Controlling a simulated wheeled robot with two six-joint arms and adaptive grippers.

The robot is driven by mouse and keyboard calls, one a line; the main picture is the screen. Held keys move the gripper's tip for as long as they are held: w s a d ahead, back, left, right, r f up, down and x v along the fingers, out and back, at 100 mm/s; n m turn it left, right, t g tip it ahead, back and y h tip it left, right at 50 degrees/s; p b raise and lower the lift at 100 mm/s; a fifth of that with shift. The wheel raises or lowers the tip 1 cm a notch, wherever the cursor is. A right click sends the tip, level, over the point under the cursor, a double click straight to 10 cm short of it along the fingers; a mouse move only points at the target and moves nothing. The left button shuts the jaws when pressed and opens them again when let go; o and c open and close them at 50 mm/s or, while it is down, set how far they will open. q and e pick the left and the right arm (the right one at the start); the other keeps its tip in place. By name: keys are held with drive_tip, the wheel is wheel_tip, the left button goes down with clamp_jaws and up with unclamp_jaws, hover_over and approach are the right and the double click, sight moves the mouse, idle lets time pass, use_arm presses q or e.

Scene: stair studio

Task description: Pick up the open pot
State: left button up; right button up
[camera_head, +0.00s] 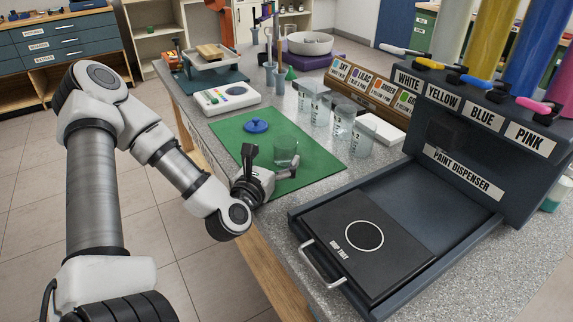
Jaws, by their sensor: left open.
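The open pot (286,149) is a small clear, greenish container standing upright without a lid on the green mat (311,160). A round blue lid with a knob (257,126) lies on the mat behind it and to its left. My left gripper (262,165) is open at the near left side of the pot, low over the mat's front edge. One finger points up and the other toward the pot. I cannot tell whether a finger touches the pot. My right gripper is not in view.
The paint dispenser (468,172) with its drip tray (364,236) stands at the right. Several clear beakers (341,120) line the mat's far right side. A white scale (227,98) sits behind the mat. The mat's left part is clear.

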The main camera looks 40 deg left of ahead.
use_arm(q)
drive_tip(key=shift+w+f+b, duration=0.3)
drive_tip(key=shift+f+b, duration=0.05)
drive_tip(key=shift+b, duration=0.1)
drive_tip(key=shift+w+r, duration=0.1)
drive_tip(key=shift+r, duration=0.05)
drive_tip(key=shift+w+r, duration=0.15)
drive_tip(key=shift+r, duration=0.05)
drive_tip(key=shift+h, duration=0.3)
drive_tip(key=x, duration=0.5)
drive_tip(key=shift+r+b, duration=0.25)
drive_tip(key=shift+b, duration=0.1)
drive_tip(key=c, duration=1.5)
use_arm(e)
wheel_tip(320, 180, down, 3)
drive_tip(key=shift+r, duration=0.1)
